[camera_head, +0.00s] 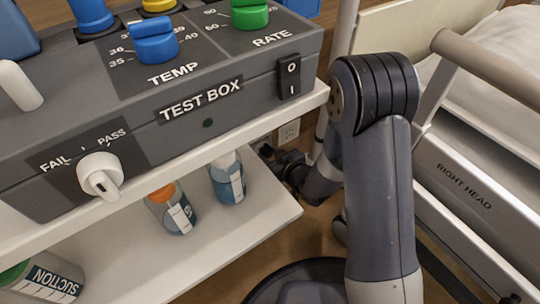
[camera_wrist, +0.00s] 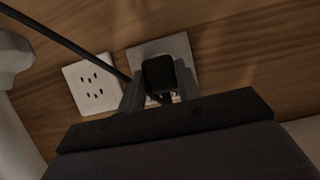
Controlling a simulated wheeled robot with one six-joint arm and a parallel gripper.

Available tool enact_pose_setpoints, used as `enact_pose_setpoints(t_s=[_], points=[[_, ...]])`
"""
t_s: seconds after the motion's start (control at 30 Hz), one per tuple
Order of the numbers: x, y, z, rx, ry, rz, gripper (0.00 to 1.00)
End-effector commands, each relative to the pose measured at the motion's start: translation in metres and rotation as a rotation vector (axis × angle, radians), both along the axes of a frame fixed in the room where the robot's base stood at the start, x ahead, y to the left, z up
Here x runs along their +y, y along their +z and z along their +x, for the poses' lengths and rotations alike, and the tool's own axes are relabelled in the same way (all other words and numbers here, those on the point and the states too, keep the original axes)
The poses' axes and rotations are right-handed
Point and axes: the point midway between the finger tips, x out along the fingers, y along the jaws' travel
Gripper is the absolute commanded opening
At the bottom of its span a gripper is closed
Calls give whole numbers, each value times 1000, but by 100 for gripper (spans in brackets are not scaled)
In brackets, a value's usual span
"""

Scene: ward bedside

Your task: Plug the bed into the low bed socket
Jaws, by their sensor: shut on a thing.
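My gripper (camera_wrist: 159,90) is shut on a black plug (camera_wrist: 158,73) in the wrist view, with one grey finger on each side of it. The plug is in front of a grey wall plate (camera_wrist: 180,45) and covers its middle. I cannot tell whether the plug touches the plate or sits in it. A black cable (camera_wrist: 62,40) runs from the upper left toward the plug. In the head view my gripper (camera_head: 270,160) is low by the wall, half hidden behind the shelf, and the plug cannot be made out. A pale socket plate (camera_head: 289,131) shows just above it.
A white socket plate (camera_wrist: 92,85) is left of the plug on the wood wall. A trolley with a test box (camera_head: 200,95) and a lower shelf (camera_head: 235,235) holding bottles stands left of my arm. The bed frame (camera_head: 465,190) is close on the right.

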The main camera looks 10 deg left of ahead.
Motion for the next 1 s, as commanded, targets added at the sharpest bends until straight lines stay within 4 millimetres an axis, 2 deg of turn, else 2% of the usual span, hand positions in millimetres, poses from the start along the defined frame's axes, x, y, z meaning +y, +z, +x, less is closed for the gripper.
enact_pose_setpoints(t_s=[0.97,1.0], points=[[9,0,7,0,0,0,12],[8,0,7,0,0,0,35]])
